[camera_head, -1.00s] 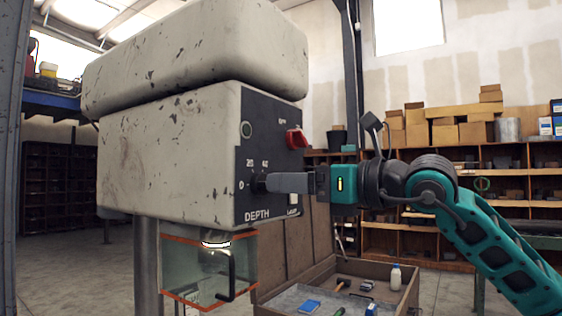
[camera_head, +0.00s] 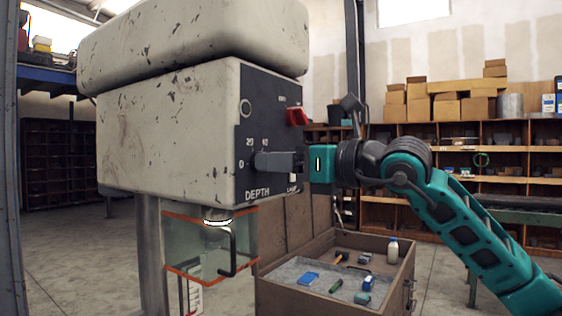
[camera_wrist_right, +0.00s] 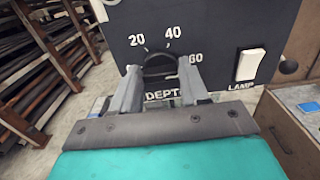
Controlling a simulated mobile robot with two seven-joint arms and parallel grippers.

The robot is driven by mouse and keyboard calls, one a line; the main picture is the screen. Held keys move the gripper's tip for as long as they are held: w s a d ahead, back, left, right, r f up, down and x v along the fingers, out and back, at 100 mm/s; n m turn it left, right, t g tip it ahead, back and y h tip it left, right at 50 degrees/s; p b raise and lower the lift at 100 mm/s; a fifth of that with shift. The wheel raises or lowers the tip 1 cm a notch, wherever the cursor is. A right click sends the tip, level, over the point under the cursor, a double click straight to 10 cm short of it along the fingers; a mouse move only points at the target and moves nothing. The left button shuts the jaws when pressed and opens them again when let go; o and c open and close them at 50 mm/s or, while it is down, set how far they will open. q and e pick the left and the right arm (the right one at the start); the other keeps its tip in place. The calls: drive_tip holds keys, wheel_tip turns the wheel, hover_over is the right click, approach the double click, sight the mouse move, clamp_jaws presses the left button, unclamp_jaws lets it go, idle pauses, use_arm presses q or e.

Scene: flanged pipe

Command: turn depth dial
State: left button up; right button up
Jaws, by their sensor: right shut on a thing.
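The depth dial (camera_wrist_right: 160,68) is a dark round knob on the black panel, with 20, 40 and 60 marked around it and DEPTH below. In the head view my right gripper (camera_head: 262,161) covers the dial, side-on to the panel. In the right wrist view my right gripper (camera_wrist_right: 160,82) has one finger on each side of the dial and is shut on it. The dial's pointer is hard to make out behind the fingers. The left gripper is not in view.
The panel (camera_head: 270,110) also carries a red switch (camera_head: 296,116) above and a white lamp switch (camera_wrist_right: 249,64) to the right of the dial. A clear guard (camera_head: 190,245) hangs below the machine head. An open tool box (camera_head: 290,303) stands below right.

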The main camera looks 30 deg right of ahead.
drive_tip(key=c, duration=0.3)
drive_tip(key=shift+c, duration=0.2)
drive_tip(key=shift+n, duration=0.3)
drive_tip(key=shift+a+f+n+b, duration=0.1)
drive_tip(key=shift+n+b, duration=0.25)
drive_tip(key=shift+n, duration=2.45)
drive_tip(key=shift+a+f+n+b, duration=0.1)
drive_tip(key=shift+n+b, duration=0.25)
drive_tip(key=shift+n, duration=2.45)
